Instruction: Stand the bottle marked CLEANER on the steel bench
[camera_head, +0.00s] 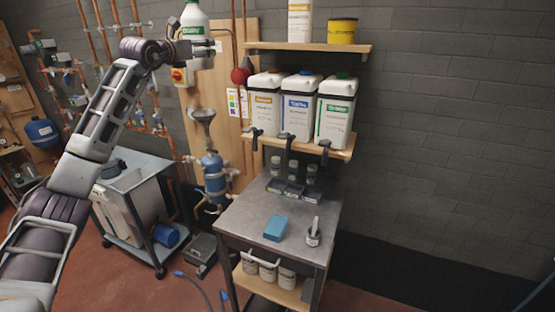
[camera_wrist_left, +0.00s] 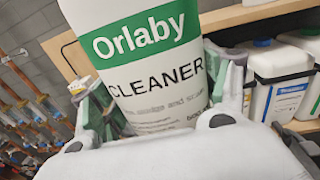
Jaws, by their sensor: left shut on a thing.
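The bottle marked CLEANER (camera_head: 194,22) is white with a green band. In the left wrist view the bottle (camera_wrist_left: 155,85) fills the middle, with "Orlaby" and "CLEANER" readable on it. My left gripper (camera_head: 203,48) is shut on the bottle, with a finger on each side of it. It holds the bottle high up, left of the shelves; the bottle's top is cut off by the head view's edge. The steel bench (camera_head: 252,215) stands lower and to the right, in the middle of the head view. My right gripper is not in view.
On the bench are a blue block (camera_head: 275,228), a small pot with a brush (camera_head: 313,235) and several small jars at the back. Three canisters with taps (camera_head: 297,105) stand on the shelf above. A funnel and blue vessel (camera_head: 213,170) are left of the bench. The bench's front left is clear.

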